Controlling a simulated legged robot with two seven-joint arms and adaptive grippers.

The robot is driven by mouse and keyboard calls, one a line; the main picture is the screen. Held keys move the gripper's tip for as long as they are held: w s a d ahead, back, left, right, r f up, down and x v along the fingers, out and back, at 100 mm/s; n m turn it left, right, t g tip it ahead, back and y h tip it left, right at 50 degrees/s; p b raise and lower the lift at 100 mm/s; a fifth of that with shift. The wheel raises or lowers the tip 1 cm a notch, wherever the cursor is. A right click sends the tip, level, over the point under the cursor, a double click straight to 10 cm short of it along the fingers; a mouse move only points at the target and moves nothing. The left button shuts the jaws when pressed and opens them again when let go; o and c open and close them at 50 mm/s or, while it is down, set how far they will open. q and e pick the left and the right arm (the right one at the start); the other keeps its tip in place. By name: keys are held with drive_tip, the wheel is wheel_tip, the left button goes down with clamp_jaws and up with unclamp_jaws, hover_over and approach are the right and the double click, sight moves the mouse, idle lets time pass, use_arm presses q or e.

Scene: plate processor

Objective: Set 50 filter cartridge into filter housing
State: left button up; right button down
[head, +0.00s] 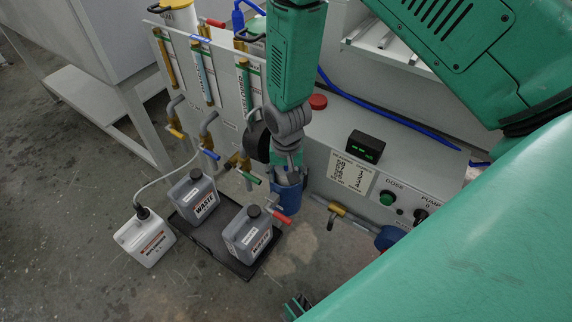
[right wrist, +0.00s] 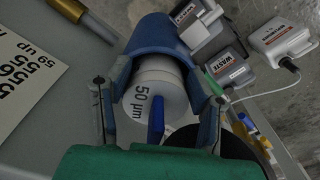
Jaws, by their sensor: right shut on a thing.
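The filter cartridge (right wrist: 160,88) is white, with "50 µm" on its end and a blue tab standing up from it. My right gripper (right wrist: 158,90) is shut on it, one finger on each side. The blue filter housing (right wrist: 160,35) curves around the cartridge's far side in the right wrist view. In the head view my right gripper (head: 288,172) points down at the blue housing (head: 286,198), at its mouth. How deep the cartridge sits there is hidden by the fingers.
Piping with coloured valve handles is close at left. A control panel (head: 390,190) and a second blue housing (head: 388,238) lie to the right.

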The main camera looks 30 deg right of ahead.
sight(286, 186)
drive_tip(key=c, duration=2)
unclamp_jaws()
drive_tip(key=shift+s+a+f, duration=0.15)
drive_tip(key=shift+s+f, duration=0.05)
drive_tip(key=shift+f, duration=0.35)
drive_tip(key=shift+s+a+f, duration=0.1)
drive_tip(key=shift+s+f, duration=0.05)
drive_tip(key=shift+f, duration=0.4)
drive_tip(key=shift+f+b, duration=0.3)
drive_tip(key=shift+f, duration=0.05)
drive_tip(key=shift+c, duration=0.2)
drive_tip(key=shift+w+d+f, duration=0.1)
drive_tip(key=shift+w+f, duration=0.15)
drive_tip(key=shift+f, duration=0.15)
clamp_jaws()
drive_tip(key=shift+w+f, duration=0.15)
drive_tip(key=shift+f, duration=0.1)
use_arm(q)
drive_tip(key=shift+w+d+f, duration=0.15)
drive_tip(key=shift+w+f, duration=0.15)
drive_tip(key=shift+f, duration=0.45)
use_arm(e)
drive_tip(key=shift+s, duration=0.2)
